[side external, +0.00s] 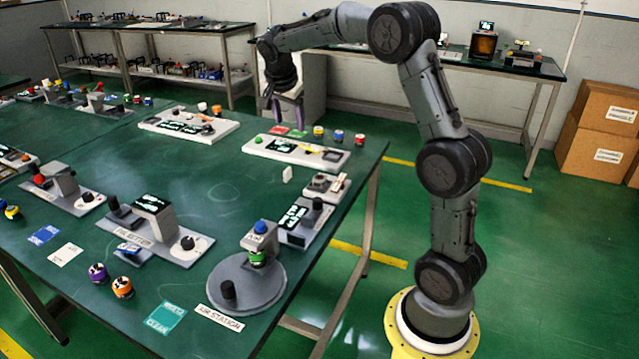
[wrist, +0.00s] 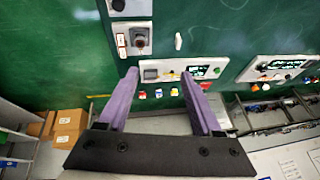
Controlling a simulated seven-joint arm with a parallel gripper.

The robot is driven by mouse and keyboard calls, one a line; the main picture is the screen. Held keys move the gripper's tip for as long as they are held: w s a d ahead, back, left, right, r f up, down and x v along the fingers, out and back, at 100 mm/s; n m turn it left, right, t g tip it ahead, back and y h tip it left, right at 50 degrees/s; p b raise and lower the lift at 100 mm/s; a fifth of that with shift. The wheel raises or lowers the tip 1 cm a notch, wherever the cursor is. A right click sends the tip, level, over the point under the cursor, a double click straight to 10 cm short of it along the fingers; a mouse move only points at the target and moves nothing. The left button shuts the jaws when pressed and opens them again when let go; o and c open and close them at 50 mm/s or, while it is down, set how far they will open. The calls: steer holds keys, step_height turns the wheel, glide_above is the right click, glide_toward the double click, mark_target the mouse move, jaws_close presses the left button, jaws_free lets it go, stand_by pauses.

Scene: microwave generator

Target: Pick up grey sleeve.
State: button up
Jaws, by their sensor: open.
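No part is clearly identifiable as the grey sleeve. A grey rounded part (side external: 322,182) sits on a small light block at the table's right edge; it shows in the wrist view as a dark round part (wrist: 140,38). Another small grey part (side external: 333,156) lies at the right end of the far white panel (side external: 290,155), which also shows in the wrist view (wrist: 170,80). I cannot tell if either is the sleeve. My gripper (side external: 287,110) is raised over the far end of the table. Its purple fingers (wrist: 160,75) are apart, with nothing between them.
Several coloured capped pieces (side external: 338,136) stand beyond the far panel. A small white upright piece (side external: 287,174) stands before it. The round grey air station (side external: 245,288) and other consoles occupy the near table. The green table (side external: 225,195) has bare room in the middle.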

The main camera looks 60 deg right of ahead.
steer(key=d+f+g, duration=0.2)
steer(key=d+f, duration=0.4)
steer(key=f, duration=0.1)
steer(key=m, duration=0.1)
glide_toward(319, 178)
steer(key=shift+d+f+g+y, duration=0.3)
steer(key=shift+d+f, duration=0.6)
steer(key=shift+f, duration=0.15)
steer(key=shift+w+x, duration=0.2)
steer(key=shift+x, duration=2.9)
jaws_close()
